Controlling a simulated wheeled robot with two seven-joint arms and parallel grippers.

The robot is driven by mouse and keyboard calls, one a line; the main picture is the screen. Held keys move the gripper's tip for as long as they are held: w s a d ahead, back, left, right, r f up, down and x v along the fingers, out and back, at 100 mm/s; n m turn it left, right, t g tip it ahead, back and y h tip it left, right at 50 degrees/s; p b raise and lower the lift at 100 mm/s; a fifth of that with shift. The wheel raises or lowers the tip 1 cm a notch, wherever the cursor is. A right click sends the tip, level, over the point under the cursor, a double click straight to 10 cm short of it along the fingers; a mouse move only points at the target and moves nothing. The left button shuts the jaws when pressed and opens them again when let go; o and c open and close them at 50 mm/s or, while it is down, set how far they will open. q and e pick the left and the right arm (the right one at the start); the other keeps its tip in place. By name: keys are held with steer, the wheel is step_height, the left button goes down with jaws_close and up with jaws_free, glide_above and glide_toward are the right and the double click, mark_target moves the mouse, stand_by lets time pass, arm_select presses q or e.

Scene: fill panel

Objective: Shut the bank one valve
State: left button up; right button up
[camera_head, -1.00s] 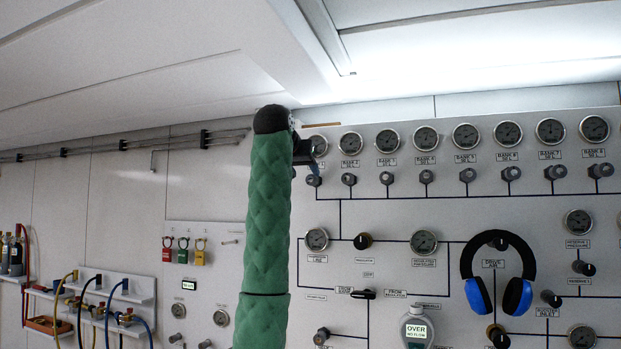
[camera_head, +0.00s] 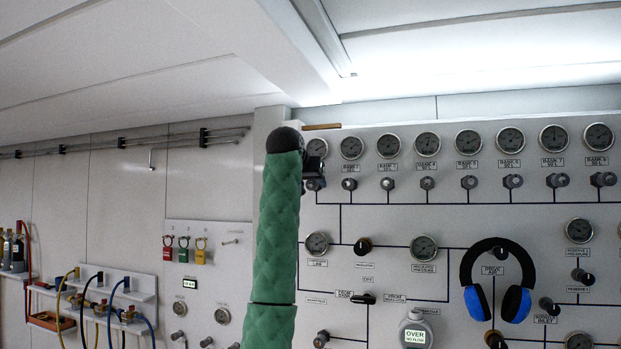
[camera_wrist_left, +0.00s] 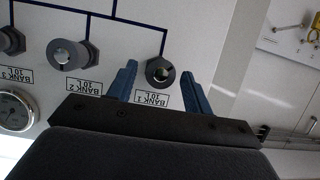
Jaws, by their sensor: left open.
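The bank one valve (camera_wrist_left: 160,73) is a small dark grey round knob on the white panel, with a label reading BANK 1 10 L beside it. In the left wrist view it lies between the two blue fingers of my left gripper (camera_wrist_left: 158,68), which is open. I cannot tell whether either finger touches the knob. In the head view the valve (camera_head: 315,184) shows at the left end of the valve row, just below my dark left gripper (camera_head: 314,168), which partly covers the bank one gauge (camera_head: 317,147). My right gripper is in neither view.
The bank two valve (camera_wrist_left: 68,54) is the neighbour along the row. Gauges and further valves fill the panel, and blue headphones (camera_head: 497,281) hang lower right. Coloured hoses (camera_head: 97,300) are on the left wall.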

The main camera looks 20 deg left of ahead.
arm_select(q)
steer(key=c, duration=1)
steer(key=shift+o, duration=0.2)
steer(key=shift+f, duration=0.1)
